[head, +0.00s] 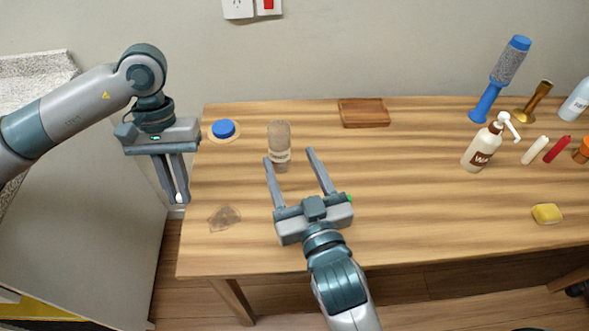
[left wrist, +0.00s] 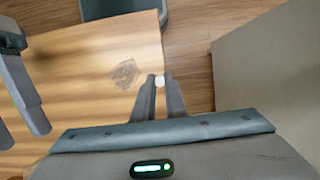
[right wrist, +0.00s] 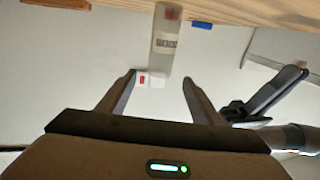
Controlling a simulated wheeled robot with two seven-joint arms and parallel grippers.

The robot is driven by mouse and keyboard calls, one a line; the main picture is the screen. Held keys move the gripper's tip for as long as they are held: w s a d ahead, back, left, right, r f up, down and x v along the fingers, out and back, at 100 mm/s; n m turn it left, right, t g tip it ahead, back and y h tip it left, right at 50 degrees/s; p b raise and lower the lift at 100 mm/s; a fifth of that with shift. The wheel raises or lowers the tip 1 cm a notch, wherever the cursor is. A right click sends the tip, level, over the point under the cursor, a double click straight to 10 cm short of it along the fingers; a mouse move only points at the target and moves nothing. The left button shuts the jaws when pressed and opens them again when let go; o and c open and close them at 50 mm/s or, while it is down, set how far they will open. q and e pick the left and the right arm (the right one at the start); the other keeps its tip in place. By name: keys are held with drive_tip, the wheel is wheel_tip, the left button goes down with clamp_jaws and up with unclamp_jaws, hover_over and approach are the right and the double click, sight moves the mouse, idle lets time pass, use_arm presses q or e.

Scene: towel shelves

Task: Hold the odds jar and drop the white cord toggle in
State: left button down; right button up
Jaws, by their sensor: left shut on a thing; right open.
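The odds jar (head: 279,142) is a clear jar with a pale label, standing upright on the table left of centre. It also shows in the right wrist view (right wrist: 166,40). My right gripper (head: 289,156) is open, its fingers pointing at the jar from the front; the jar is near the left fingertip, and I cannot tell whether they touch. My left gripper (head: 182,201) is shut on the small white cord toggle (left wrist: 159,80), held at its fingertips, off the table's left edge. The toggle also shows in the head view as a white spot below the fingers.
A blue lid-like disc (head: 223,128) lies on a round mat behind left. A crumpled clear bag-like patch (head: 225,218) lies front left. A wooden tray (head: 364,113) is at the back. A pump bottle (head: 482,149), blue brush (head: 500,80) and yellow sponge (head: 547,213) are on the right.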

sight(276, 125)
drive_tip(key=x, duration=1)
drive_tip(key=shift+w, duration=0.1)
drive_tip(key=c, duration=1.1)
use_arm(q)
drive_tip(key=shift+w+d, duration=0.1)
drive_tip(key=w+d+r+n+h, duration=0.1)
drive_tip(key=w+d+r+n, duration=0.3)
drive_tip(key=d+r, duration=0.5)
drive_tip(key=w+d+r+n+t+h, duration=0.1)
drive_tip(key=w+d+r+n, duration=0.4)
drive_tip(key=w+d+r, duration=0.2)
wheel_tip(276, 125, up, 3)
drive_tip(key=shift+w+d+r, duration=0.1)
drive_tip(key=shift+w+d, duration=0.15)
drive_tip(key=shift+d, duration=0.75)
